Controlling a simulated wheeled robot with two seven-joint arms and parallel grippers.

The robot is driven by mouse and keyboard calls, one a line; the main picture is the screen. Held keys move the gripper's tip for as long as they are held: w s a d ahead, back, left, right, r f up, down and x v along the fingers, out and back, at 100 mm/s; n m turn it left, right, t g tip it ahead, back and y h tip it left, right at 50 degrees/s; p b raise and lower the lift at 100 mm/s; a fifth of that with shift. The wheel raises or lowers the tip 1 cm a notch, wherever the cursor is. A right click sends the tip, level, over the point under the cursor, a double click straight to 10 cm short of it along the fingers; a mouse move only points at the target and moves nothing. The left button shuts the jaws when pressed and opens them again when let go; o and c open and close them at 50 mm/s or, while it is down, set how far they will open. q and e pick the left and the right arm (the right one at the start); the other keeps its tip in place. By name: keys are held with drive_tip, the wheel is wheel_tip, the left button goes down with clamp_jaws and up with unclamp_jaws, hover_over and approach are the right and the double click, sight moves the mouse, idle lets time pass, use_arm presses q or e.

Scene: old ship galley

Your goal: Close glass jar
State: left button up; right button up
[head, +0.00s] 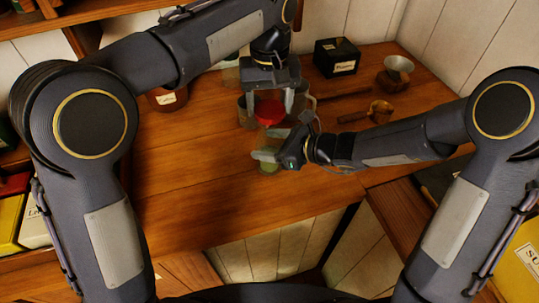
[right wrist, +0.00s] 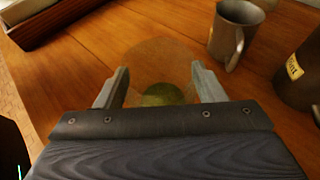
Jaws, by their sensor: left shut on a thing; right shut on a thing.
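The glass jar (head: 269,168) is clear with something green inside and stands on the wooden counter near its front edge. My right gripper (head: 268,156) is shut on the jar from the right side. In the right wrist view the jar (right wrist: 160,58) shows between the two fingers. My left gripper (head: 270,103) points down and is shut on a red lid (head: 270,113). The lid is above the jar in the head view.
A metal mug (right wrist: 236,32) and a dark labelled container (right wrist: 302,70) stand near the jar. A black labelled box (head: 337,57), a wooden scoop (head: 380,109) and a grinder (head: 394,75) are at the back right. The counter (head: 190,180) left of the jar is clear.

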drive_tip(key=c, duration=0.4)
use_arm(q)
drive_tip(key=shift+f, duration=2.5)
